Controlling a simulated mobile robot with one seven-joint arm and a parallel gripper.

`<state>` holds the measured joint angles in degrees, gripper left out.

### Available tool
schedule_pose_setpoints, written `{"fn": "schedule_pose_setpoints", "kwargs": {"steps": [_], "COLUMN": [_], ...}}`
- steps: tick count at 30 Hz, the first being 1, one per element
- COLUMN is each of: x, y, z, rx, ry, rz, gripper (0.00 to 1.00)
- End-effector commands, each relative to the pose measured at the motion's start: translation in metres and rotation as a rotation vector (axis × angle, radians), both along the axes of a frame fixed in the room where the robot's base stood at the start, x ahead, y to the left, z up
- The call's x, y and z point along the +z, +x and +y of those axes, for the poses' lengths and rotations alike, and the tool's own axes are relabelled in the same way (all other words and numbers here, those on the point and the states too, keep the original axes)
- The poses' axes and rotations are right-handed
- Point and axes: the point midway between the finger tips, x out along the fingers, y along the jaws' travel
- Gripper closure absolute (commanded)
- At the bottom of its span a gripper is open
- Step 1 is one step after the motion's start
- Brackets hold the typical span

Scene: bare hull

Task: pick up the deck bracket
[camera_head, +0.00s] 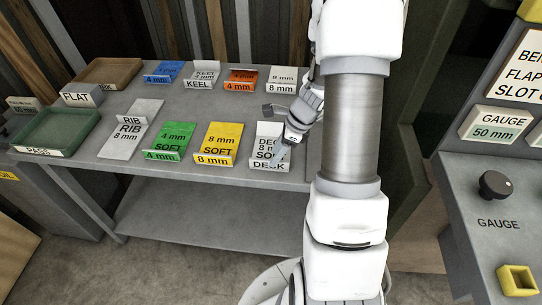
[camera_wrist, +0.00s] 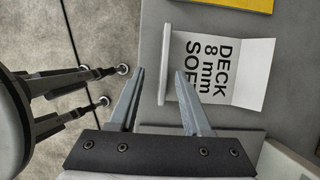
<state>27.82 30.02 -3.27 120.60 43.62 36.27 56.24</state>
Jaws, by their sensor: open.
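The deck bracket (camera_head: 268,164) is a white bent plate marked DECK, 8 mm and SOFT. It stands at the front right of the grey table, with my gripper (camera_head: 284,152) just above its right part and partly hiding it. In the wrist view the deck bracket (camera_wrist: 235,70) lies to the right, its upright lip seen nearly edge-on. My gripper (camera_wrist: 159,73) is open and empty there. The lip appears between the two fingertips in the picture; I cannot tell how far below them it is.
The yellow bracket (camera_head: 218,143) stands left of the deck bracket, then the green bracket (camera_head: 170,140) and the RIB bracket (camera_head: 131,128). A white 8 mm bracket (camera_head: 282,79) stands behind. A green tray (camera_head: 55,130) is at the far left. A gauge console (camera_head: 495,170) stands right.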

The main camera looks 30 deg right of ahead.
Motion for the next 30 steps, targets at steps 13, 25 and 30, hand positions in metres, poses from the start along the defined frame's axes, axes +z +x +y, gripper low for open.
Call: {"fn": "schedule_pose_setpoints", "kwargs": {"steps": [13,25,30], "x": [-0.045,-0.046,-0.048], "y": [0.018,0.018,0.018], "z": [0.014,0.014,0.014], "rx": [0.0,0.001,0.001], "ry": [0.001,0.0,0.0], "rz": [0.001,0.0,0.0], "gripper": [0.51,0.51,0.51]}}
